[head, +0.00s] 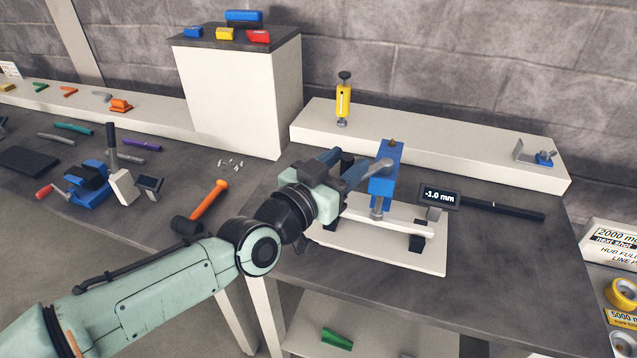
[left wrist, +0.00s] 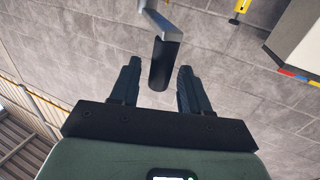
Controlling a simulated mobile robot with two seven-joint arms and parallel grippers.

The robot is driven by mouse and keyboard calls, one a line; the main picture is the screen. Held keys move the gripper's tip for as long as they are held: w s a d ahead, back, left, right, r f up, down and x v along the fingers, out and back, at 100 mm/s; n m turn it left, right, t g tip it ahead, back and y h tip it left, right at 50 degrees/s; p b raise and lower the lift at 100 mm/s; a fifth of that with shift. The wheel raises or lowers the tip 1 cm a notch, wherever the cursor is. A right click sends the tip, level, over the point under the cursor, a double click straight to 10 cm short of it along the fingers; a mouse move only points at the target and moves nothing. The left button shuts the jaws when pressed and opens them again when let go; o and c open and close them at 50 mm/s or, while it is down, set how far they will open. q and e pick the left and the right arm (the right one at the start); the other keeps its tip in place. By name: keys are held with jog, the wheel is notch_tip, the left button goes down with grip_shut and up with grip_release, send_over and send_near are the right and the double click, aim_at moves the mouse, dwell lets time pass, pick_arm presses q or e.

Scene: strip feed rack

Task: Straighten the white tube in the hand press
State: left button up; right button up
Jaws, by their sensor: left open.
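The hand press (head: 386,185) is a blue column on a white base plate with black supports and a grey lever arm (head: 366,172). The white tube (head: 405,217) lies across the supports, under the ram. My left gripper (head: 338,167) is open at the lever's end, left of the press. In the left wrist view, the black lever handle (left wrist: 164,62) shows between my open fingers (left wrist: 157,82), with a gap visible on each side. A small display (head: 439,196) beside the press reads -1.0 mm. My right gripper is not in view.
A yellow tool (head: 343,101) stands on the white shelf behind. A black bar (head: 503,210) lies right of the display. The front right bench is clear.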

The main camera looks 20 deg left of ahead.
pick_arm(q)
jog(key=b+v, duration=0.1)
jog(key=v, duration=1.1)
jog(key=shift+b, duration=0.4)
